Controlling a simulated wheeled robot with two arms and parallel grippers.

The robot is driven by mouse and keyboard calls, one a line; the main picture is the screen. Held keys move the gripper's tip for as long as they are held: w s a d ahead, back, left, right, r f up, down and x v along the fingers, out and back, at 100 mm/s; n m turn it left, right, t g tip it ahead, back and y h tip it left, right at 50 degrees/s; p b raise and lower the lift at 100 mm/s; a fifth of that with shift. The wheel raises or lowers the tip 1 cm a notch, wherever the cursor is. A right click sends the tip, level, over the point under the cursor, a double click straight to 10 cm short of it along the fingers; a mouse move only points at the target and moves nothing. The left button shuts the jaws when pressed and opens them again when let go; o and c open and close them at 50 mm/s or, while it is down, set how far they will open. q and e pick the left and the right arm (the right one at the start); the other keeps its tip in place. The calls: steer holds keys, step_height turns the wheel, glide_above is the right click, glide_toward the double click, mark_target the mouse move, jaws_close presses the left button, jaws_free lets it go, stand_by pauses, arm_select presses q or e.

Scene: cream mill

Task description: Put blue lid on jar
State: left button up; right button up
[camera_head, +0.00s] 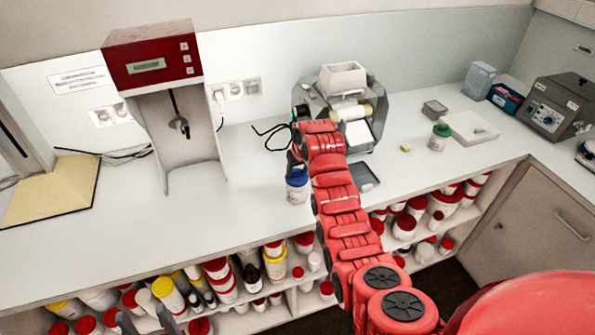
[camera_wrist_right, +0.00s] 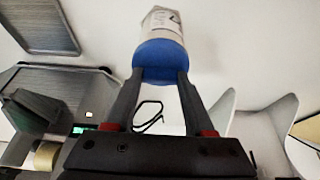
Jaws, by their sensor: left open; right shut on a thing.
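A white-labelled jar (camera_head: 297,194) stands on the worktop left of my red right arm. The blue lid (camera_head: 297,180) is at the jar's top. My right gripper (camera_head: 295,163) comes down over it, partly hidden by the arm. In the right wrist view, the right gripper (camera_wrist_right: 160,78) is shut on the blue lid (camera_wrist_right: 160,58), one finger on each side. The lid lies against the jar's mouth, with the jar (camera_wrist_right: 162,20) in line beyond it. I cannot tell how firmly it is seated. My left gripper (camera_head: 145,322) is open and empty at the bottom edge, below the worktop.
A grey-and-white machine (camera_head: 343,85) stands behind the jar. A red-topped mill (camera_head: 153,58) stands to the left. A green-lidded jar (camera_head: 439,137) and a white plate (camera_head: 468,128) are to the right. Shelves below hold several containers. The worktop left of the jar is clear.

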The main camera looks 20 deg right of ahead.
steer(key=shift+b, duration=0.45)
stand_by(0.8)
steer(key=shift+f+b, duration=0.65)
steer(key=shift+b, duration=0.65)
stand_by(1.2)
steer(key=o, duration=1.6)
steer(key=shift+c, duration=0.2)
steer(key=shift+r, duration=0.1)
steer(key=shift+r, duration=2.2)
jaws_close()
